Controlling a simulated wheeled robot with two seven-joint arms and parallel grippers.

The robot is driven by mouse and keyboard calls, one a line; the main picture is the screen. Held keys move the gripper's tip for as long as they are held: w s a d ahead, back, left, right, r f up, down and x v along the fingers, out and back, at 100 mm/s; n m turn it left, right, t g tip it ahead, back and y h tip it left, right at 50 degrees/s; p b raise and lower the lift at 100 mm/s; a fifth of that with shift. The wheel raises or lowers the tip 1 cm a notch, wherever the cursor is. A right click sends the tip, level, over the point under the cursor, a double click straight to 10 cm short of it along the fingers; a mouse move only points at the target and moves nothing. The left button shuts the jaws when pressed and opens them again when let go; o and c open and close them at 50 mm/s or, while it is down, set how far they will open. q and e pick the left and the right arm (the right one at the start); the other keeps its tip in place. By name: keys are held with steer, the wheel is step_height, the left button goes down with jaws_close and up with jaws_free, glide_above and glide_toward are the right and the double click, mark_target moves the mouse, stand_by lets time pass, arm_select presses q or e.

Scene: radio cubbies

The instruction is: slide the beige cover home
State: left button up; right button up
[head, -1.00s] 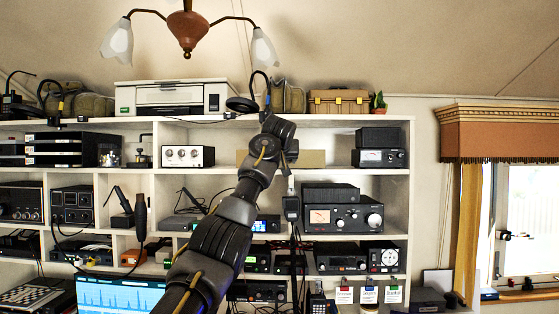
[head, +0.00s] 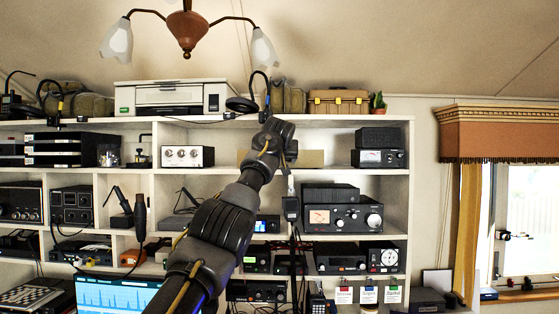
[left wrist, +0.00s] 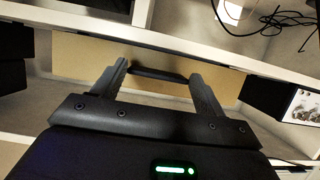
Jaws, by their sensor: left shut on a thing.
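The beige cover (head: 311,158) is a flat panel in the upper middle cubby of the white shelf in the head view, partly hidden by my left arm. In the left wrist view the beige cover (left wrist: 75,60) runs across the picture below a white shelf edge. A dark bar handle (left wrist: 160,74) is on its face. My left gripper (left wrist: 158,71) has its fingers at the two ends of this handle and is shut on it. In the head view my left wrist hides the fingers and handle. My right gripper is not in view.
A silver radio (head: 187,156) stands left of the cover and dark stacked boxes (head: 379,150) stand right of it. White shelf boards frame the cubby. A headset (head: 243,104) with a cable sits on the shelf top just above my wrist.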

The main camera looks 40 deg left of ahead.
arm_select(q)
steer(key=o, duration=1.2)
steer(key=shift+c, duration=0.2)
steer(key=b+v, duration=0.7)
steer(key=v, duration=0.4)
steer(key=shift+b, duration=0.3)
